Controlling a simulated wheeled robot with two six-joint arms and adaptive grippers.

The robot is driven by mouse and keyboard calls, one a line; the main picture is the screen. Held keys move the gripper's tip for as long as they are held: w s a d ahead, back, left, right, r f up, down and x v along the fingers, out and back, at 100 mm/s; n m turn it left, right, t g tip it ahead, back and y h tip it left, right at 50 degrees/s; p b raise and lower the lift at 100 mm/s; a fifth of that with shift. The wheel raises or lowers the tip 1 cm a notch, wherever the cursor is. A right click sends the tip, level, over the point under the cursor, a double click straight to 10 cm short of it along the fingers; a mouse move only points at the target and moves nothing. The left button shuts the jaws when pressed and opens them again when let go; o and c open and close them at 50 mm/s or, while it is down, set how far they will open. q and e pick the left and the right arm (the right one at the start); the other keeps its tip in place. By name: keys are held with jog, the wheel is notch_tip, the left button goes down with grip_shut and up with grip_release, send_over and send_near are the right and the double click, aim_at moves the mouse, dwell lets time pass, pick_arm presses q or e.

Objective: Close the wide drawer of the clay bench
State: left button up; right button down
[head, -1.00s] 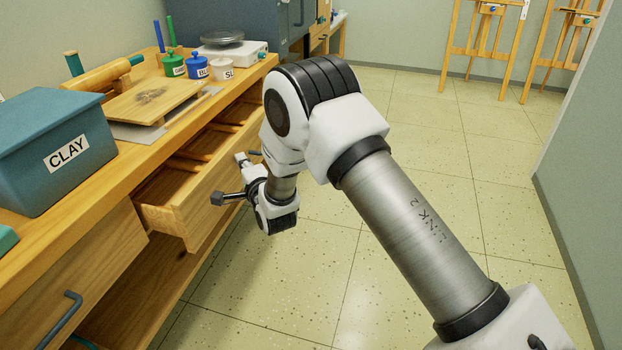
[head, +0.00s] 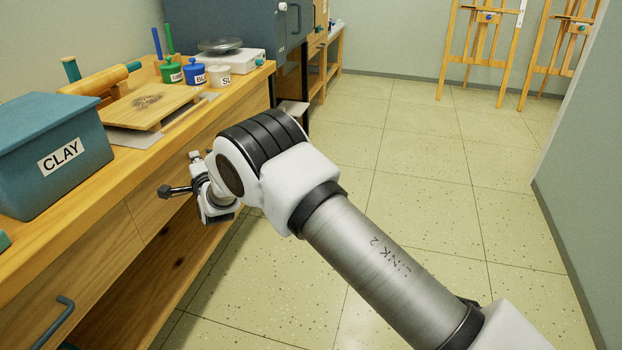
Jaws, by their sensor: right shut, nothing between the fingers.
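The wide drawer (head: 154,213) of the wooden clay bench (head: 62,238) is on the left in the head view. Its front looks flush with the bench, and no drawer interior shows. My right arm reaches across from the lower right. My right gripper (head: 170,191) is shut and empty, close against the drawer front. The arm and wrist hide part of the front and its handle, and I cannot tell whether the gripper touches it. My left gripper is not in view.
On the bench stand a teal CLAY box (head: 30,150), a wooden board (head: 150,103), small labelled pots (head: 195,75) and a scale (head: 230,60). Another drawer handle (head: 50,325) juts out at lower left. The tiled floor (head: 430,190) is clear; easels (head: 485,50) stand at the back.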

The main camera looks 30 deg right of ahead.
jog(key=shift+w+a+r, duration=0.1)
jog(key=shift+r, duration=0.3)
